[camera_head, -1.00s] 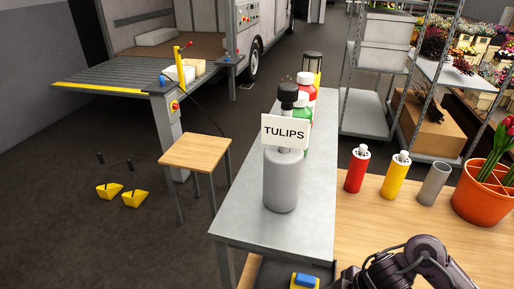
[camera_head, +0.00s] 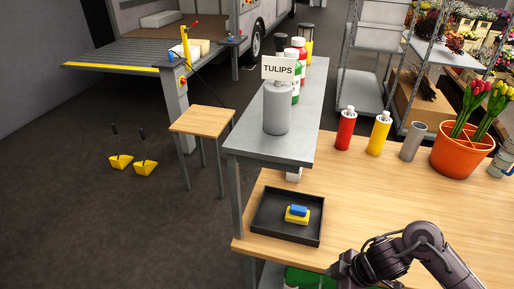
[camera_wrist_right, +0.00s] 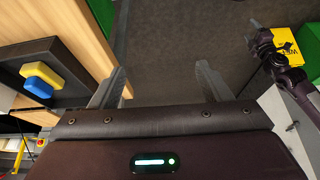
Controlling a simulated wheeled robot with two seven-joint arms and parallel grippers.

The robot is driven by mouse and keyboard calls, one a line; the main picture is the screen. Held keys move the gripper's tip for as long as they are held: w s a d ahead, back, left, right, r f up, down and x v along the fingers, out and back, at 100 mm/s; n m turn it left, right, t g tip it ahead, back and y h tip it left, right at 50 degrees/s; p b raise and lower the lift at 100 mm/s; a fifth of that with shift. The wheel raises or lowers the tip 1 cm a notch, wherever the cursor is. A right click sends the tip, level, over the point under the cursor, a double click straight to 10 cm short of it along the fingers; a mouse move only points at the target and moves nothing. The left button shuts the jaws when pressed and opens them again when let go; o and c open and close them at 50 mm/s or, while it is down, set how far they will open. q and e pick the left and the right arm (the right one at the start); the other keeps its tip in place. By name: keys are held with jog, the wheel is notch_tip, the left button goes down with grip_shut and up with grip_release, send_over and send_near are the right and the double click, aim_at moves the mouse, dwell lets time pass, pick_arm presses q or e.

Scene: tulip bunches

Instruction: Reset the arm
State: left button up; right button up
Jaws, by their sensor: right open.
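My right arm (camera_head: 425,245) comes in at the lower right of the head view, bent over the front of the wooden table (camera_head: 370,195). In the right wrist view my right gripper (camera_wrist_right: 160,72) is open, with nothing between its two grey fingers and dark floor beyond them. A dark jointed part of an arm (camera_wrist_right: 272,55), with a grey tip, shows at the right of the wrist view. It looks like my left arm, and I cannot tell its jaw state. The left arm does not show in the head view.
A black tray (camera_head: 262,232) holds a blue-and-yellow sponge (camera_head: 298,213) on the table. Behind are a red bottle (camera_head: 345,130), a yellow bottle (camera_head: 378,135), a grey cup (camera_head: 412,142) and an orange pot (camera_head: 455,158) of tulips. A grey bottle (camera_head: 276,112) with a TULIPS sign stands on the metal bench.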

notch_tip(320, 180, down, 25)
jog(key=w+m+t+b, duration=0.1)
jog(key=m+t+b, duration=0.1)
jog(key=m, duration=0.6)
jog(key=s+d+f+m+h, duration=0.2)
jog(key=s+d+f+m, duration=0.1)
jog(key=s+f, duration=1)
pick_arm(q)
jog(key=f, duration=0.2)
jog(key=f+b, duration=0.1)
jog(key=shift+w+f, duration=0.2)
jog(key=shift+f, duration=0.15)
pick_arm(e)
jog(key=s+d+f+g+h, duration=0.1)
jog(key=s+f, duration=0.3)
jog(key=s, duration=0.4)
jog(key=s+d+f+m+g+h, duration=0.1)
jog(key=s+f, duration=0.2)
jog(key=s, duration=0.5)
jog(key=shift+f+h, duration=0.3)
jog(key=shift+f, duration=0.1)
